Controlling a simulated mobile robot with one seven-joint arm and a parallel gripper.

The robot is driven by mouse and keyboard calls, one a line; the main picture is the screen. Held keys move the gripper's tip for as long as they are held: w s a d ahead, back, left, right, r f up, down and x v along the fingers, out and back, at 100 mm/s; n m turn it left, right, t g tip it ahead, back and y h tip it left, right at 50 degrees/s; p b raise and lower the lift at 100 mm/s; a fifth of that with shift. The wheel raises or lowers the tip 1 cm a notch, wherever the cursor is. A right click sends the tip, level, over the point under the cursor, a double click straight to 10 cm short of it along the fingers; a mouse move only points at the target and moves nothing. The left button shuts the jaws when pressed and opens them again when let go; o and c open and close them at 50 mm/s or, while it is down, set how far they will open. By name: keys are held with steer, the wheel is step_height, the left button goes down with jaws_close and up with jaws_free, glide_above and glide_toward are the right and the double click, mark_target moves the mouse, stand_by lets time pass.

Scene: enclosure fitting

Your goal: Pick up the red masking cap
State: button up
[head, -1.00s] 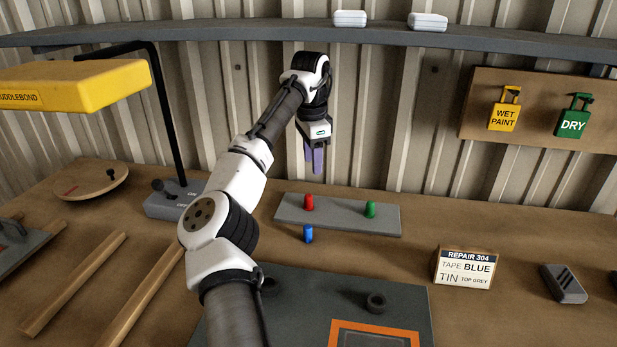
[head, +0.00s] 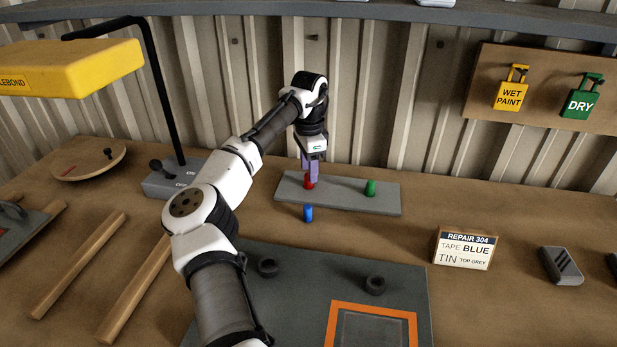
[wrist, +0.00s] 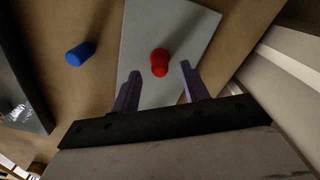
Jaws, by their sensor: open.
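The red masking cap (head: 309,183) stands on the left part of a grey plate (head: 345,205) on the bench. In the wrist view the red cap (wrist: 159,62) shows just beyond and between my two purple fingertips. My gripper (head: 311,172) points down at the red cap, its fingers partly covering it in the head view. In the wrist view my gripper (wrist: 158,75) is open, with a finger on each side of the cap's line and gaps to both. Whether the fingers reach down beside the cap is hard to tell.
A green cap (head: 370,188) stands on the plate's right part. A grey panel with an orange frame (head: 372,308) lies nearer. A repair sign (head: 464,249) stands to the right.

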steer(key=shift+f, duration=1.55)
steer(key=shift+c, duration=0.2)
jaws_close()
